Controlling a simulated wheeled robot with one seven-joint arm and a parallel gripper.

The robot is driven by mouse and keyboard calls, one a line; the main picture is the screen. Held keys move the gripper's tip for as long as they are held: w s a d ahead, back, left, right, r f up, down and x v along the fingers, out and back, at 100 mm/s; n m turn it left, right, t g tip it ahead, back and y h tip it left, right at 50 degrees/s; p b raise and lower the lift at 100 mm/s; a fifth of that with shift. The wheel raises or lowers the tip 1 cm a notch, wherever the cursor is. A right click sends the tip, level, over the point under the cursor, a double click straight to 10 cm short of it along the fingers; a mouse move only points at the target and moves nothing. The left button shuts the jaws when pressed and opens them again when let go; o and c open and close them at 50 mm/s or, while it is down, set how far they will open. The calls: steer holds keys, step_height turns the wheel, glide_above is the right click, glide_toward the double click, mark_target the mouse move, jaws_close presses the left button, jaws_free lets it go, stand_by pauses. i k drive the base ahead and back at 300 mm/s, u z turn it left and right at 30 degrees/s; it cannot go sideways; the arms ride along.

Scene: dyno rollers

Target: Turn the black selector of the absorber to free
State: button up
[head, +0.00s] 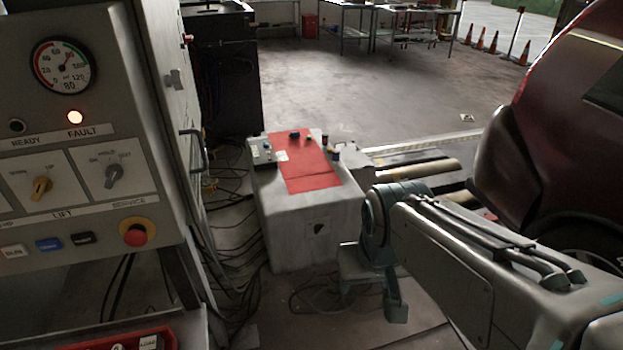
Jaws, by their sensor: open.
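The likely absorber is a grey floor cabinet (310,235) with a red panel on top, in the middle of the head view. A small dark knob (295,135) stands at the far end of the red panel. A small control box (262,151) with little knobs sits on the top's left side. Which of these is the black selector, and where it points, is too small to tell. My gripper (370,300) is open and empty, hanging low at the right front of the cabinet, below its top and apart from the knobs.
A console (75,180) at the left carries a gauge, a lit fault lamp, a yellow selector, a dark grey selector (114,174) and a red button. Cables lie on the floor between console and cabinet. A dark red car (560,130) and rollers (425,170) are at the right.

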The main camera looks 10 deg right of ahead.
mark_target(317, 228)
steer(key=k, duration=0.5)
steer(key=z, duration=1)
steer(key=i, duration=0.85)
steer(key=z, duration=0.5)
steer(key=i, duration=0.85)
steer(key=u, duration=1.05)
steer(key=i, duration=0.7)
steer(key=u, duration=0.75)
